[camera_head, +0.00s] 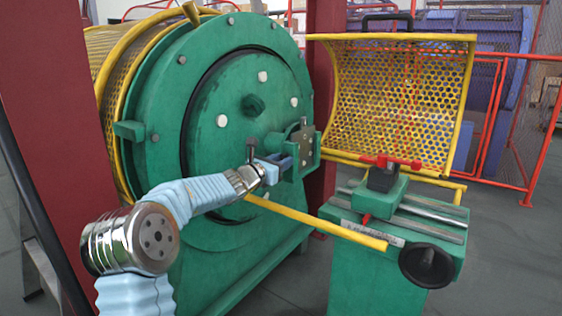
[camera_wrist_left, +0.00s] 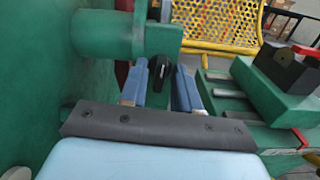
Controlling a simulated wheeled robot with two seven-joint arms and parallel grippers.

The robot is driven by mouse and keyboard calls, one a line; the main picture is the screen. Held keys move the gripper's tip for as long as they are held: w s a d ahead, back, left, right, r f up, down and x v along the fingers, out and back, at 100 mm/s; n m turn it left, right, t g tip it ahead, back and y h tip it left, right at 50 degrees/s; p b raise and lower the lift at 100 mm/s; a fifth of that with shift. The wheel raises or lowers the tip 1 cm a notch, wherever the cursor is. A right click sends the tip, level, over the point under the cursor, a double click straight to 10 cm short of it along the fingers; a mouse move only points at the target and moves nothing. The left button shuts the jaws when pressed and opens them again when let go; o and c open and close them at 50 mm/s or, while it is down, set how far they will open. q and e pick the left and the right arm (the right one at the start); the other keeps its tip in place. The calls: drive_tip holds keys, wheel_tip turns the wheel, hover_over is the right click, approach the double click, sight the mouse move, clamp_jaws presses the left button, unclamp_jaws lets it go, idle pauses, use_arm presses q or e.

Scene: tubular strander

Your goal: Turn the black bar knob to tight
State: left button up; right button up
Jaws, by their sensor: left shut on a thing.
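The black bar knob (camera_wrist_left: 157,71) shows in the left wrist view between the two blue fingers of my left gripper (camera_wrist_left: 162,80), just below a green cylindrical housing (camera_wrist_left: 105,33). My left gripper is shut on the knob. In the head view my left gripper (camera_head: 277,168) reaches in from the left to the green bracket with a grey plate (camera_head: 303,145) on the front of the large green drum (camera_head: 222,105). The knob is hidden there behind the fingers and bracket. My right gripper is not in view.
A yellow perforated guard (camera_head: 400,95) stands open behind. A green stand with rails (camera_head: 385,265) carries a red-handled clamp (camera_head: 390,162) and a black handwheel (camera_head: 427,265). A yellow bar (camera_head: 330,228) runs below my left gripper. Open floor lies at right.

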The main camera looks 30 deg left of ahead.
use_arm(q)
drive_tip(key=shift+f+n, duration=0.2)
drive_tip(key=shift+n, duration=0.4)
drive_tip(key=o, duration=0.7)
drive_tip(key=shift+r, duration=0.1)
drive_tip(key=s, duration=0.9)
drive_tip(key=s+a+b, duration=0.1)
drive_tip(key=s, duration=0.3)
drive_tip(key=shift+s, duration=0.4)
